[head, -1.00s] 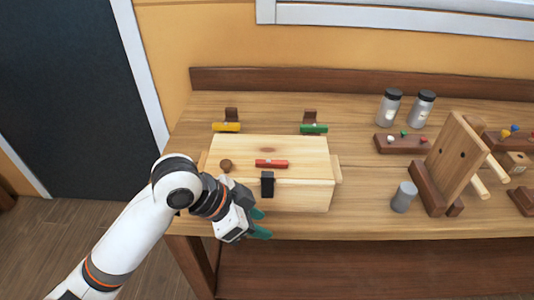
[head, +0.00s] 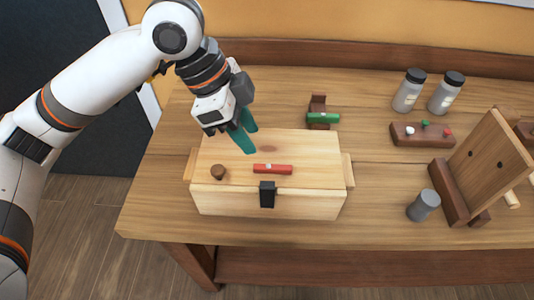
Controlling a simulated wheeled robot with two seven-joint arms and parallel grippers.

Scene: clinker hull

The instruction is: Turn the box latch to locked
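The pale wooden box (head: 320,160) sits on the workbench with its lid down. A black latch (head: 267,194) is on the middle of its front, upright over the seam between lid and body. A red bar (head: 273,169) and a round brown knob (head: 218,172) are on the lid. My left gripper (head: 246,140) is above the rear left of the lid, its green fingers pointing down. A gap shows between the fingers and nothing is seen in them. It is apart from the latch. My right gripper is not in view.
A green piece on a brown stand (head: 322,117) is behind the box. A grey cylinder (head: 423,205), an upright wooden board (head: 492,160), a peg block (head: 422,135) and two jars (head: 409,90) stand to the right. Bare bench lies right of the box.

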